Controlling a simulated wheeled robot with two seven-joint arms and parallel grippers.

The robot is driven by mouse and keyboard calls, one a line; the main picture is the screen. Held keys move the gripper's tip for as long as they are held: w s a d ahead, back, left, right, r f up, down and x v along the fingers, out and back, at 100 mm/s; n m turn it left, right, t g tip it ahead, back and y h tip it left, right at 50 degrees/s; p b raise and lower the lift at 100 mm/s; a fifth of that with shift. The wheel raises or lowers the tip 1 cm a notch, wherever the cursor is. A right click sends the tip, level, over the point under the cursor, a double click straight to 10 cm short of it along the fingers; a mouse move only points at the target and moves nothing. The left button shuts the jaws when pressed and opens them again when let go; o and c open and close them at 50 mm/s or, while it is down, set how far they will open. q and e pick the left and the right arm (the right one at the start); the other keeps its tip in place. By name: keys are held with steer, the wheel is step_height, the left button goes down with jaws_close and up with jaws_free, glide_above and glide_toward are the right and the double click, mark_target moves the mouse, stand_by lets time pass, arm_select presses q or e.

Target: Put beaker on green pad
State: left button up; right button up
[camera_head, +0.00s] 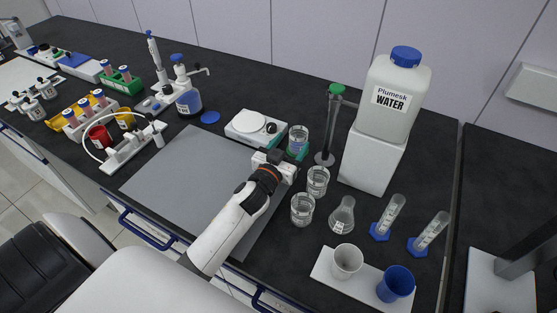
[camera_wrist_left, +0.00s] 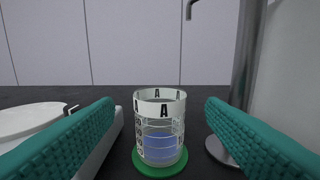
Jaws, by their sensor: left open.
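A clear glass beaker with "A" markings and blue liquid stands upright on a round green pad (camera_wrist_left: 160,170) in the left wrist view; the beaker (camera_wrist_left: 160,125) appears centred on it. In the head view the beaker (camera_head: 298,137) is just past my left gripper (camera_head: 290,158), beside the white scale. My left gripper is open, its teal fingers spread to either side of the beaker, with visible gaps to it. In the head view my gripper hides most of the pad. My right gripper is not in view.
A white scale (camera_head: 256,127) is left of the beaker, and a metal stand (camera_head: 327,140) is right of it. Two other beakers (camera_head: 318,181) (camera_head: 303,209) and a flask (camera_head: 342,215) stand nearer. A water canister (camera_head: 391,98) sits on a white block.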

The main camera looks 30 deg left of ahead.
arm_select(q)
steer(key=s, duration=0.4)
steer(key=s+b, duration=0.1)
steer(key=s, duration=0.4)
steer(key=shift+d, duration=0.2)
steer(key=shift+w, duration=0.1)
